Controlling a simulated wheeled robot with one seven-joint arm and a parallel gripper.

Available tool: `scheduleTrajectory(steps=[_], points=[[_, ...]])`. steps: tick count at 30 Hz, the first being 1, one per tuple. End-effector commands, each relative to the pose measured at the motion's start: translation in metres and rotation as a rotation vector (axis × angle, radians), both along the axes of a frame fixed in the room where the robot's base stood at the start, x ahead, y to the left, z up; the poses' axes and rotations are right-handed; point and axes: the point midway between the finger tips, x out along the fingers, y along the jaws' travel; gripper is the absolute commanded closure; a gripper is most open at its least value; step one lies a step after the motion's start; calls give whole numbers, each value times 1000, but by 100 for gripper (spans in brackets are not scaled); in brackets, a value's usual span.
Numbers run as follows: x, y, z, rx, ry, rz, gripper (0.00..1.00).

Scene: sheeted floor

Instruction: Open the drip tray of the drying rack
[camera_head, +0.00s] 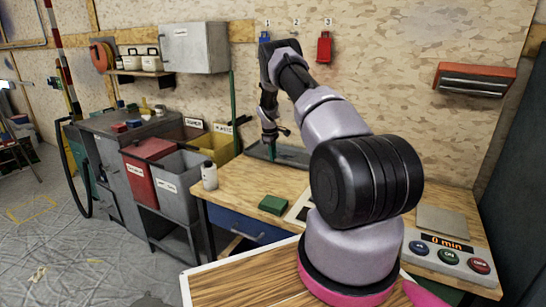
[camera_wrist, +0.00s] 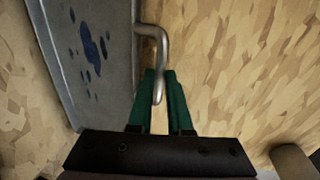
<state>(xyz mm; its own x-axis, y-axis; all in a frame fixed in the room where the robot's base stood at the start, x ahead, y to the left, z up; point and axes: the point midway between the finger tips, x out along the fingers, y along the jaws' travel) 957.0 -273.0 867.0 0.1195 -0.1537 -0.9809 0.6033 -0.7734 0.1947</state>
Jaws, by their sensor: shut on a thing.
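A grey metal tray with dark blue stains, which looks like the drip tray (camera_wrist: 110,45), fills the upper left of the wrist view. A bent metal bar handle (camera_wrist: 160,38) sticks out from its side. My gripper (camera_wrist: 160,78) has green fingers and is shut on this handle, with the bar between them. In the head view my gripper (camera_head: 271,150) is low over the back of the wooden workbench, at the grey tray (camera_head: 298,157). My arm hides part of that area. I cannot make out the rest of the rack.
A button panel (camera_head: 448,255) is at the front right. Red and grey bins (camera_head: 180,180) stand left of the bench. Wood surface beside the tray is clear in the wrist view.

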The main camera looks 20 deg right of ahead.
Motion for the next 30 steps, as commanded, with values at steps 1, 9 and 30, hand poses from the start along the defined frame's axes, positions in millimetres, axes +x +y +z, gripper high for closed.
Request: scheduleTrajectory(steps=[1,9,30], points=[[1,0,1,0,-1,0,100],[-5,7,1,1,0,1,100],[-87,114,1,0,0,4,100]])
